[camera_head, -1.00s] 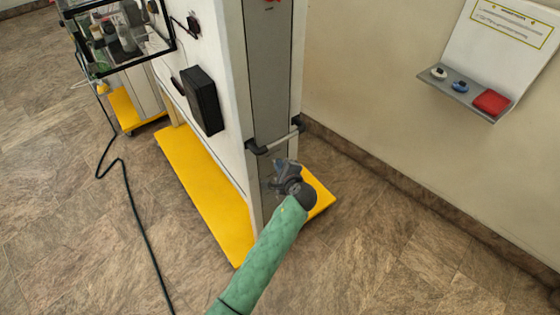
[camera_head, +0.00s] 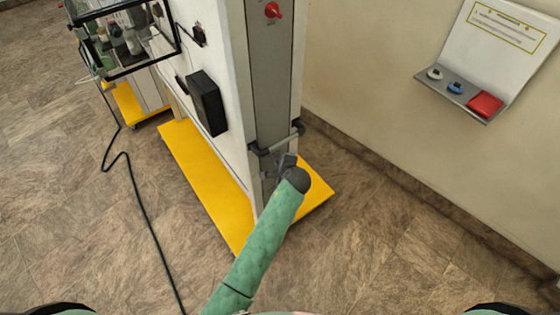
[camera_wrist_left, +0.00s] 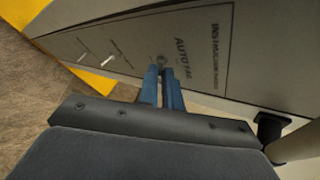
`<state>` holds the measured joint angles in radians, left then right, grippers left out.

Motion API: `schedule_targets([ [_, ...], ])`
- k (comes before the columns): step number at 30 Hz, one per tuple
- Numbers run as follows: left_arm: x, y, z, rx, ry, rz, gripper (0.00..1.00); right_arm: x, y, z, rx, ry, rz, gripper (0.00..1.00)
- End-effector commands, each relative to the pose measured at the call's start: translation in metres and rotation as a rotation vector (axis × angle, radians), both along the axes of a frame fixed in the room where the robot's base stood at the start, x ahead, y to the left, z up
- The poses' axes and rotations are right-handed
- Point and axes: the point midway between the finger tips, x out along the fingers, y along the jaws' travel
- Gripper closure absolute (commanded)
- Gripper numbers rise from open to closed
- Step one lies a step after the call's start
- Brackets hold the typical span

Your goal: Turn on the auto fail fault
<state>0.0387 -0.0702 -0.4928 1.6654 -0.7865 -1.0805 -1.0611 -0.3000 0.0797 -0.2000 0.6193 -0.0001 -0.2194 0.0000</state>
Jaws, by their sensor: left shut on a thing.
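The trainer's grey end panel (camera_head: 272,85) stands upright in the head view. In the left wrist view its lower part (camera_wrist_left: 205,75) carries an outlined block with the words "AUTO FAIL" and small switches. The auto fail switch (camera_wrist_left: 160,60) is a small knob beside that label. My left gripper (camera_head: 283,165) is just below the panel's handle bar in the head view. In the left wrist view its blue fingers (camera_wrist_left: 162,80) are close together on the switch, covering part of it. The switch's exact position is hard to tell. My right gripper is not in view.
A red knob (camera_head: 272,10) is higher up. The yellow base (camera_head: 200,180) juts out at floor level. A wall shelf (camera_head: 450,95) with buttons is at right.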

Motion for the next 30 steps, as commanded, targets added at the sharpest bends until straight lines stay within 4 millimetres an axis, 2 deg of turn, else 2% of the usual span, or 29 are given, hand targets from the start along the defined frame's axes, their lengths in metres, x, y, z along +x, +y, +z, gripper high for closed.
schedule_targets([
  [10, 0.000, 0.001, 0.000, 0.001, 0.001, 0.001, 1.00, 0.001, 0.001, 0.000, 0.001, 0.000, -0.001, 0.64],
  [12, 0.000, 0.001, 0.000, 0.001, 0.001, 0.001, 0.84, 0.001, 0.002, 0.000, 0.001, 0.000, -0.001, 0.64],
  [14, 0.000, 0.001, 0.000, 0.000, 0.001, 0.000, 0.72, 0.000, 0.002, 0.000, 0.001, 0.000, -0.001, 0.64],
  [23, 0.000, 0.000, 0.000, -0.001, 0.001, 0.001, 0.72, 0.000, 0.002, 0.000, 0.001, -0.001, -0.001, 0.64],
  [30, -0.020, -0.006, 0.010, -0.004, 0.000, 0.000, 0.72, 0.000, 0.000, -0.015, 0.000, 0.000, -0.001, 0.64],
])
